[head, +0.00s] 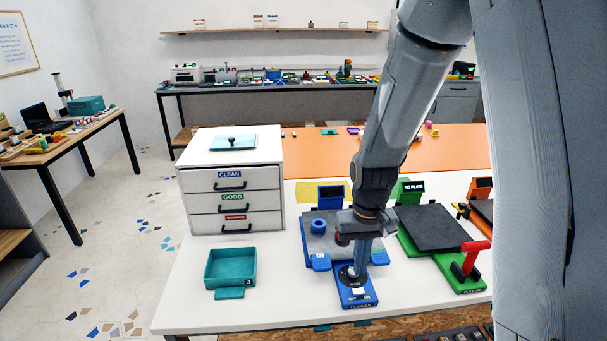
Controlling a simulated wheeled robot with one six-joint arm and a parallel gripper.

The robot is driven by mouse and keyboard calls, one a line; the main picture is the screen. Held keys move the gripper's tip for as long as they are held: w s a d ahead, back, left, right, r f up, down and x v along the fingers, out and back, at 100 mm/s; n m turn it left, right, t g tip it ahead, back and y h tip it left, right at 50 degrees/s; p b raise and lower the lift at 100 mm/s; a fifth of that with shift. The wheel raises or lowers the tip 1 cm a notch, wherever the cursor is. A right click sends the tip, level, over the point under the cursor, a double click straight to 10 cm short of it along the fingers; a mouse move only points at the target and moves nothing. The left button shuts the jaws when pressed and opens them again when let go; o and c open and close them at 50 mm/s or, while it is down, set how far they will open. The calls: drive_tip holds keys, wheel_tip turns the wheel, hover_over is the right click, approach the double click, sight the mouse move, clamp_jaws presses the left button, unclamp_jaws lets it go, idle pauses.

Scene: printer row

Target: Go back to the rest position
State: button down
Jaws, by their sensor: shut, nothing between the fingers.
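My gripper (358,272) points down and is shut, with nothing seen between its fingers. Its tips are over the front control block (358,299) of the blue printer, at or just above a dark round part there. I cannot tell whether they touch it. The blue printer has a grey plate (318,246), a blue ring-shaped piece (319,226) on that plate and a small blue screen (331,194) behind. My wrist and fingers hide the plate's right part.
Right of it stands a green printer with a dark plate (433,228) and a red lever (474,257). An orange printer's screen (481,187) shows farther right. A teal tray (231,267) and a white drawer cabinet (231,180) are left. White table between tray and printer is clear.

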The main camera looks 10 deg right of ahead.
drive_tip(key=s+r+t+b, duration=0.1)
drive_tip(key=s+r+b, duration=0.1)
drive_tip(key=s+r, duration=0.3)
drive_tip(key=shift+s+r, duration=0.35)
drive_tip(key=shift+s, duration=1.75)
drive_tip(key=shift+d, duration=0.1)
